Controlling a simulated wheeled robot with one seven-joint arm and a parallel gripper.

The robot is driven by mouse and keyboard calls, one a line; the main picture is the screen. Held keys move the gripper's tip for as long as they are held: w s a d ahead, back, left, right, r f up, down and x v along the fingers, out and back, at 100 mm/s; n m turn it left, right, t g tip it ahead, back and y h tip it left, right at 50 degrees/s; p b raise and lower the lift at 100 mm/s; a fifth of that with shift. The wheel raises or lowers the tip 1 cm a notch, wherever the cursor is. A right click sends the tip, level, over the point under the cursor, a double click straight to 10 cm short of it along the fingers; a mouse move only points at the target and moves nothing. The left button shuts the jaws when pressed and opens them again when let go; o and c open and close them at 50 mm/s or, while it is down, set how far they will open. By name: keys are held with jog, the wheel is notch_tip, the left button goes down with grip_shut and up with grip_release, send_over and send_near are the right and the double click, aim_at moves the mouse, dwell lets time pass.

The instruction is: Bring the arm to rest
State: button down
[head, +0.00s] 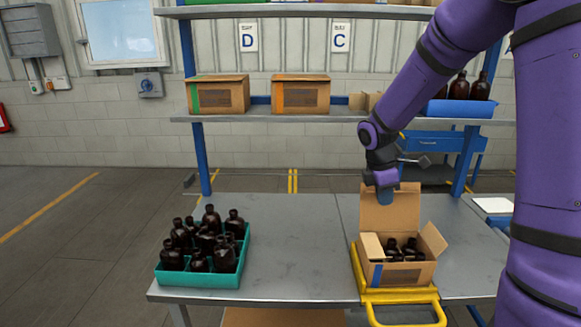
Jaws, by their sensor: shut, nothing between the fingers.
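My purple arm reaches in from the right. Several dark amber bottles (410,250) stand in the box, below and apart from my gripper. The box sits on a yellow carrier (402,297) with a handle at the table's front edge.
A teal tray (200,279) of several amber bottles (208,240) stands at the left of the grey metal table (300,245). The table's middle is clear. Behind it, a shelf (270,116) bears cardboard boxes (218,94) and a blue bin (458,108) of bottles.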

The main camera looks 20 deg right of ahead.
jog(key=s+a+r+m+t, duration=0.1)
jog(key=s+a+r+m, duration=0.25)
jog(key=s+r, duration=0.3)
jog(key=s+a+r+m+t, duration=0.2)
jog(key=s+r+m, duration=0.25)
jog(key=r, duration=0.25)
jog(key=s+a+r+m+t+y, duration=0.1)
jog(key=s+a+r+m, duration=0.1)
jog(key=s, duration=0.5)
jog(key=s+a+r+m+t+y, duration=0.1)
jog(key=s+a+r+m+t, duration=0.1)
jog(key=s+m, duration=0.3)
jog(key=s+a+r, duration=0.1)
jog(key=s, duration=0.2)
jog(key=shift+y, duration=0.3)
jog(key=shift+d, duration=0.1)
